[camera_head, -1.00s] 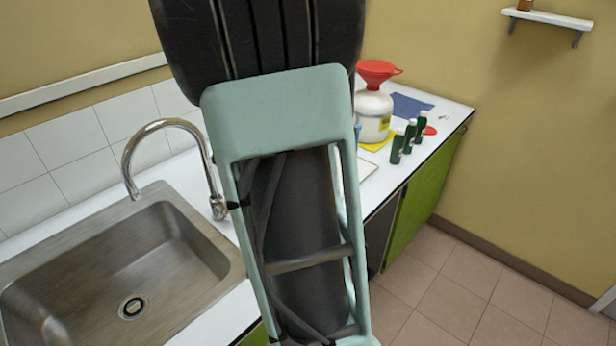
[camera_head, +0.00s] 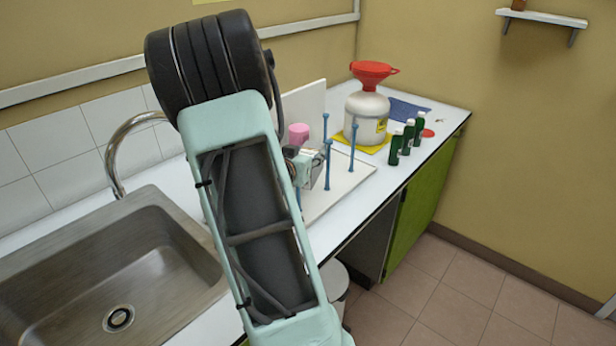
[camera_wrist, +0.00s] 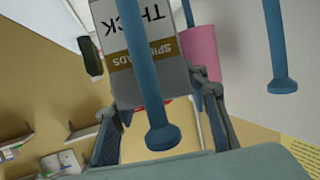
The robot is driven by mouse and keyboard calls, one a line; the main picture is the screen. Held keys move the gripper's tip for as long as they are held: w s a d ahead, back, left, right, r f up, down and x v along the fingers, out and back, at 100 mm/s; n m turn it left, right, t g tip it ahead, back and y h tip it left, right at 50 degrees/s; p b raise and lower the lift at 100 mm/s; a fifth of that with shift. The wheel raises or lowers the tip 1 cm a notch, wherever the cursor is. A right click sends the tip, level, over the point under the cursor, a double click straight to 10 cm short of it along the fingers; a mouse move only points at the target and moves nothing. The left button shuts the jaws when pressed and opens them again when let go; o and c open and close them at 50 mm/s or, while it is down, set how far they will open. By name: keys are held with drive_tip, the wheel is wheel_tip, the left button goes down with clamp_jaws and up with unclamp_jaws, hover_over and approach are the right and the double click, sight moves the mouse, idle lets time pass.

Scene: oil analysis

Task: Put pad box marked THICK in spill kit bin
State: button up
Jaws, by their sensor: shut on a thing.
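In the head view my gripper (camera_head: 303,162) is mostly hidden behind my arm, among the blue pegs of a white rack on the counter. The box (camera_head: 317,172) is only a small pale patch there. A pale bin (camera_head: 336,278) stands on the floor below the counter edge, partly hidden by my arm; I see no marking on it.
Blue pegs (camera_head: 353,146) rise from the rack base (camera_head: 345,182) close to my gripper. A pink object (camera_head: 298,132) is behind it. Further right are a white jug (camera_head: 366,115) with a red funnel and green bottles (camera_head: 395,150). A sink (camera_head: 165,250) lies left.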

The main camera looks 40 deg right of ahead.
drive_tip(key=shift+f, duration=3)
drive_tip(key=shift+f+b, duration=0.25)
drive_tip(key=shift+b, duration=0.15)
drive_tip(key=o, duration=1.3)
drive_tip(key=shift+c, duration=0.2)
drive_tip(key=shift+r, duration=0.15)
